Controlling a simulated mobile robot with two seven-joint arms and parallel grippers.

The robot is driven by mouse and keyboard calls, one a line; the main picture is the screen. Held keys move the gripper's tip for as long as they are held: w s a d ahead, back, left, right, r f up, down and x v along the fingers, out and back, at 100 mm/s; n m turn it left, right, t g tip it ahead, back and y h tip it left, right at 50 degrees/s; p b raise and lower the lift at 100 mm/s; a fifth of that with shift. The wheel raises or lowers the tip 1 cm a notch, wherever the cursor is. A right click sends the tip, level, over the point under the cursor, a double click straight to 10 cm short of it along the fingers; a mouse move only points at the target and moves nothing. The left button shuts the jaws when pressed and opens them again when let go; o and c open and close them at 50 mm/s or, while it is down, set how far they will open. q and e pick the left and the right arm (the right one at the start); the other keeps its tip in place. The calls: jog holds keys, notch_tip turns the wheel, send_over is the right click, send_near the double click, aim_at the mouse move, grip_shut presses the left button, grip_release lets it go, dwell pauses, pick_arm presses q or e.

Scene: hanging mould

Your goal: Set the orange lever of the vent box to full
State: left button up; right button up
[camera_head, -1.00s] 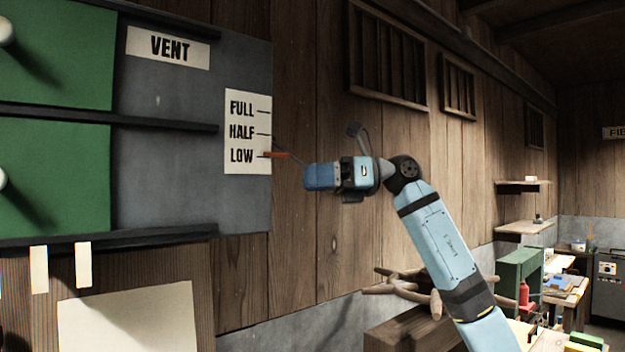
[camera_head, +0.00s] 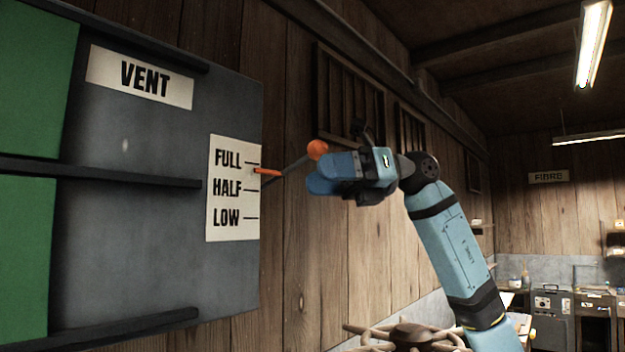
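The vent box (camera_head: 120,240) is a grey panel on the left with a VENT label (camera_head: 139,77) and a white scale (camera_head: 233,205) marked FULL, HALF and LOW. The orange pointer (camera_head: 268,172) stands between the FULL and HALF lines, nearer FULL. A dark lever arm slopes up right from the box's side to a round orange knob (camera_head: 318,150). My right gripper (camera_head: 320,184) has its blue fingers just under the knob, close to it or touching. Whether the fingers are apart cannot be seen from this side. My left gripper is out of view.
Green sliding panels (camera_head: 25,250) and dark rails cover the box's left part. Barred wall vents (camera_head: 350,95) are behind my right gripper. A spoked wheel (camera_head: 410,335) is low beneath my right arm. Benches with equipment stand at the far right.

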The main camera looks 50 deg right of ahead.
pick_arm(q)
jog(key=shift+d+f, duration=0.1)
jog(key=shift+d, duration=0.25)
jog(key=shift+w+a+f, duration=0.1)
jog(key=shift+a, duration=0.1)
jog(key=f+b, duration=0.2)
jog(key=b, duration=0.1)
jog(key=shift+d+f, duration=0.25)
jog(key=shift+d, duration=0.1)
pick_arm(e)
jog(key=f+v, duration=0.1)
jog(key=v, duration=1.3)
jog(key=shift+s+d+r, duration=0.2)
jog(key=shift+s+r, duration=0.1)
jog(key=shift+r, duration=0.1)
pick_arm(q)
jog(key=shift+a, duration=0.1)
